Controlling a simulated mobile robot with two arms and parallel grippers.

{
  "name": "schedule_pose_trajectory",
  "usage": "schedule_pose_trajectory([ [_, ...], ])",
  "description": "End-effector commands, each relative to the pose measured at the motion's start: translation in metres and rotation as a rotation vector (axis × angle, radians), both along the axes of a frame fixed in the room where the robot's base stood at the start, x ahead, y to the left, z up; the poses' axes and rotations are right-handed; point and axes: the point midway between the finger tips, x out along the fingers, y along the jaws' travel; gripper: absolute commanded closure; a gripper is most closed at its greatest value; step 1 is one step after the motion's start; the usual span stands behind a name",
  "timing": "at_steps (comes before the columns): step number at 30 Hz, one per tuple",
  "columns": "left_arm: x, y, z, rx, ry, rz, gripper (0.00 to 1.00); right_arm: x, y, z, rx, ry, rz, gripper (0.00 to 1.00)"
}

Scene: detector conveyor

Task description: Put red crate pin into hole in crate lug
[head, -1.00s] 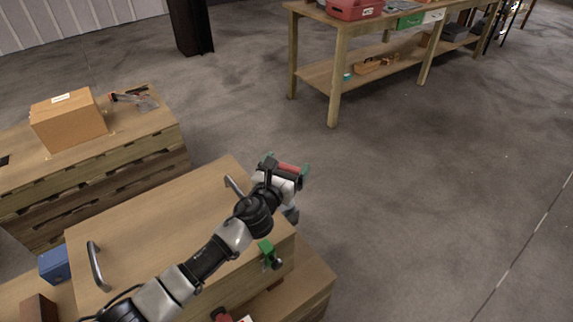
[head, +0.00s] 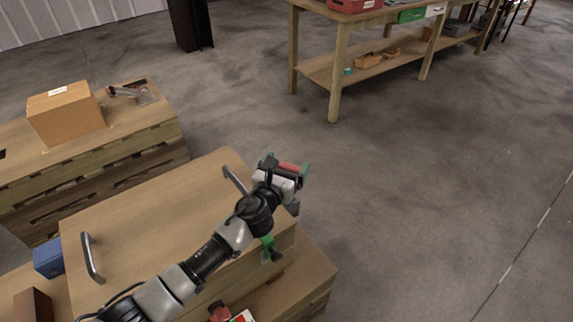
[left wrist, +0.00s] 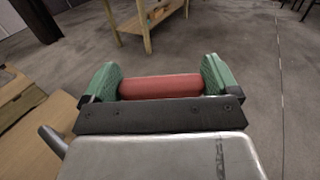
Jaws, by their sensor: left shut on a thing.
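My left gripper (head: 287,168) is shut on a red pin (head: 289,167), raised above the far right edge of the wooden crate (head: 140,215). In the left wrist view, the red pin (left wrist: 160,87) lies crosswise between the green fingertips, one at each end. A green bracket (head: 267,241) with a dark knob sits at the crate's right side, below my left wrist and apart from the pin. It may be the crate lug; its hole cannot be made out. My right gripper is not in view.
The crate lid carries two metal handles (head: 91,258). A red part (head: 218,311) shows low at the crate's front. A cardboard box (head: 65,113) sits on a pallet stack at left. A workbench (head: 340,60) stands far back. The floor at right is clear.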

Motion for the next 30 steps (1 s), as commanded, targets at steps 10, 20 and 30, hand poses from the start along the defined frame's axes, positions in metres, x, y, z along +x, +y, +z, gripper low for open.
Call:
schedule_pose_trajectory([
  [10,0.0,0.0,-0.009,0.0,-0.001,0.0,0.35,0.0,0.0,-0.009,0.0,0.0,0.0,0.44],
  [20,0.0,0.0,-0.018,0.0,-0.001,0.0,0.35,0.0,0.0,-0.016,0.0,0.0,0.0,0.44],
  [30,0.0,0.0,-0.026,0.0,-0.001,0.0,0.35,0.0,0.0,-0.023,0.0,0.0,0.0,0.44],
])
